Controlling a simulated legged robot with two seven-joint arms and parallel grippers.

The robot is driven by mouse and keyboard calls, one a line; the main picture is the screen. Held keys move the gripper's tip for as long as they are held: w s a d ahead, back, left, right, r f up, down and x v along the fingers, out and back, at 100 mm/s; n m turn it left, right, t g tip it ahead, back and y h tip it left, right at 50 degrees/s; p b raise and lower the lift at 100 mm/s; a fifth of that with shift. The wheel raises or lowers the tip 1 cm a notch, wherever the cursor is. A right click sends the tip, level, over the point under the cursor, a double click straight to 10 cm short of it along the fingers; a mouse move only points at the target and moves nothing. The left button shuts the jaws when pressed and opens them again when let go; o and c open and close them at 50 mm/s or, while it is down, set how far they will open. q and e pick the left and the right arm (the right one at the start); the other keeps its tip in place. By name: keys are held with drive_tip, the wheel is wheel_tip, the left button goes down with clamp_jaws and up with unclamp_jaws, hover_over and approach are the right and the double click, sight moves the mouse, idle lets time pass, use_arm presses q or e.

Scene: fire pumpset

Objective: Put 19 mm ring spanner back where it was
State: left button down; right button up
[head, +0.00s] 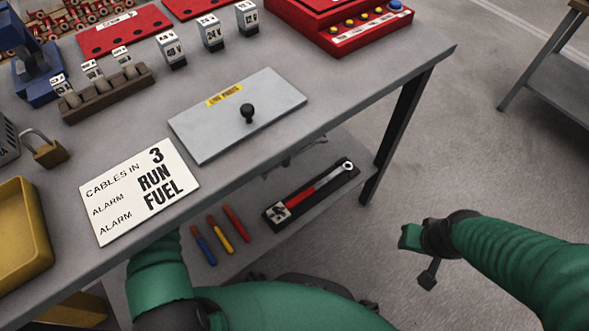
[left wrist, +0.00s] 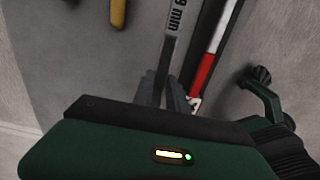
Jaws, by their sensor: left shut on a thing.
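The 19 mm ring spanner (left wrist: 182,28) is a grey bar whose visible marking reads "9 mm" in the left wrist view. My left gripper (left wrist: 172,92) is shut on its shank, and its ring ends are out of that view. In the head view my left arm passes under the near edge of the workbench (head: 330,118), which hides the gripper. A grey metal piece shows just below that edge; I cannot tell if it is the spanner. My right gripper (head: 424,252) is over the floor, right of the bench, with nothing visible in it.
On the lower shelf lie a black tray with a red-handled wrench (head: 318,188) and blue, yellow (head: 221,235) and red tools. The red and white handle (left wrist: 209,62) is close right of the spanner. A bench leg (head: 397,135) stands at right; open floor lies beyond.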

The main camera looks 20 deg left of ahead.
use_arm(q)
drive_tip(key=f+b, duration=0.3)
drive_tip(key=f, duration=0.1)
drive_tip(key=f+b, duration=0.3)
drive_tip(key=f, duration=0.2)
drive_tip(key=shift+a+f, duration=0.2)
drive_tip(key=shift+f, duration=0.2)
drive_tip(key=shift+a, duration=0.1)
drive_tip(key=shift+f, duration=0.1)
drive_tip(key=c, duration=1.3)
unclamp_jaws()
